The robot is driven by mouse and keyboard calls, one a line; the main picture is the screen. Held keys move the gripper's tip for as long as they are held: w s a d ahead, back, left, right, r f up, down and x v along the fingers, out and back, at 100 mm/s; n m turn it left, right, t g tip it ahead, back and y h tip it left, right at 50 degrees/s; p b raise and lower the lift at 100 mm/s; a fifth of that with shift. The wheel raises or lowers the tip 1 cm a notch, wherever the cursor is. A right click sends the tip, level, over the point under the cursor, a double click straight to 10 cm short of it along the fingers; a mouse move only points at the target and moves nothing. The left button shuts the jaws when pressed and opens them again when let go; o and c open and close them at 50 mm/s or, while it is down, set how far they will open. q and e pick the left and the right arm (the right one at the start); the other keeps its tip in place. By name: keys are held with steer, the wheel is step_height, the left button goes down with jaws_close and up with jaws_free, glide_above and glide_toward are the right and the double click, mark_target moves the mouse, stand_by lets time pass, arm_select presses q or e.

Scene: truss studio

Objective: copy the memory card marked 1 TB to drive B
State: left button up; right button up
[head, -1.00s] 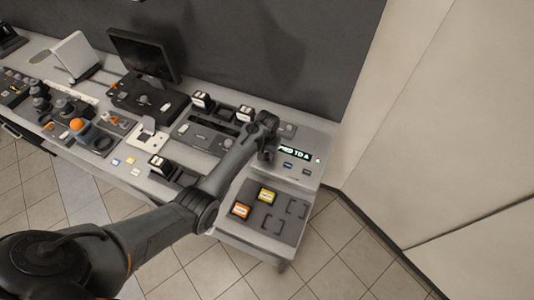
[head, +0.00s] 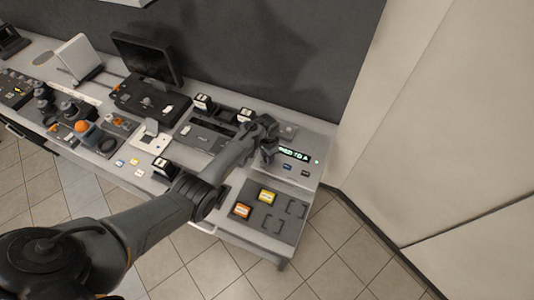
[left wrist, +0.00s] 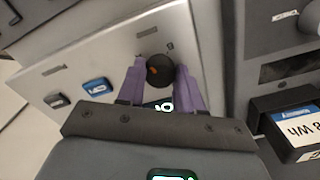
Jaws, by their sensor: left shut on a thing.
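My left gripper (head: 268,153) is at the sloped panel (head: 316,150) at the desk's right end. In the left wrist view its purple fingers (left wrist: 160,76) are shut on a round black knob (left wrist: 160,69) with an orange mark. Beside it a lit display (head: 294,153) shows green text ending in "TO A", partly hidden by the gripper. A blue piece (left wrist: 96,86) and a darker piece (left wrist: 56,99) sit on the panel. My right gripper is not in view.
Labelled black blocks (head: 203,102) stand around a grey device (head: 206,135). A monitor (head: 146,58) stands at the back. A wall rises behind.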

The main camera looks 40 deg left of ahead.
arm_select(q)
steer(key=m, duration=0.5)
steer(key=shift+m+p, duration=0.3)
steer(key=m, duration=0.3)
steer(key=shift+m+b, duration=0.45)
steer(key=shift+m, duration=1.15)
steer(key=o, duration=1)
steer(key=shift+o, duration=0.2)
